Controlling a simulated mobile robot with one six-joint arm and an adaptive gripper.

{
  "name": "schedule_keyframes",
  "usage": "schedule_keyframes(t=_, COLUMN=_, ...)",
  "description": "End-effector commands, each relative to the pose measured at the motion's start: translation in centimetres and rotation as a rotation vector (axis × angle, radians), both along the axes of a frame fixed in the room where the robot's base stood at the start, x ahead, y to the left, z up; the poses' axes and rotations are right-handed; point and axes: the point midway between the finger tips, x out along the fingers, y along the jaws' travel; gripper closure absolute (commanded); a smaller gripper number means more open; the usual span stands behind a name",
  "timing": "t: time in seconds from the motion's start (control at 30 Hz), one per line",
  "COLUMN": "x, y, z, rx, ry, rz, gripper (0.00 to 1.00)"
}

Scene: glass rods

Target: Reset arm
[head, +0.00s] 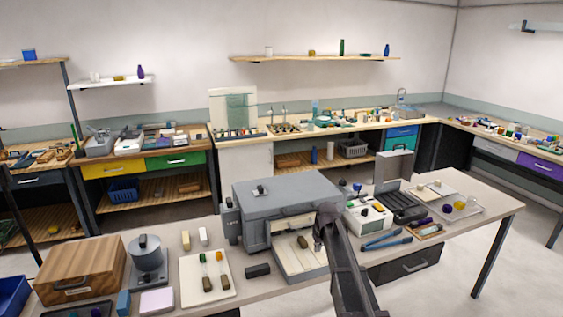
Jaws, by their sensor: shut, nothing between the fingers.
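My arm comes up from the bottom of the head view, right of centre. My gripper (326,222) is at its upper end, in front of a grey box-shaped machine (285,195) on the near table. Its fingers are small and partly hidden by the arm; they look shut, with nothing seen held. A dark piece (302,242) lies in the machine's open front, left of the gripper. I cannot tell whether the gripper touches the machine.
The near table (490,205) also bears a wooden box (82,270), a grey pot (147,262), a white board (205,290) with small pieces, a white device (368,217) and blue-handled tools (386,240). Benches line the back walls. Floor at the right is clear.

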Motion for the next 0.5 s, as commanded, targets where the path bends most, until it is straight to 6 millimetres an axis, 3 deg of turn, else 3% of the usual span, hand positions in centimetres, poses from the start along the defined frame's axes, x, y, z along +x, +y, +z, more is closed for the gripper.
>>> schedule_keyframes(t=0.03, x=-2.6, y=0.0, z=-0.1, rx=-0.001, ry=0.013, rz=-0.014, gripper=1.00)
schedule_keyframes(t=0.5, x=-22.2, y=-0.6, z=-0.5, rx=-0.027, ry=0.180, rz=-0.191, gripper=1.00)
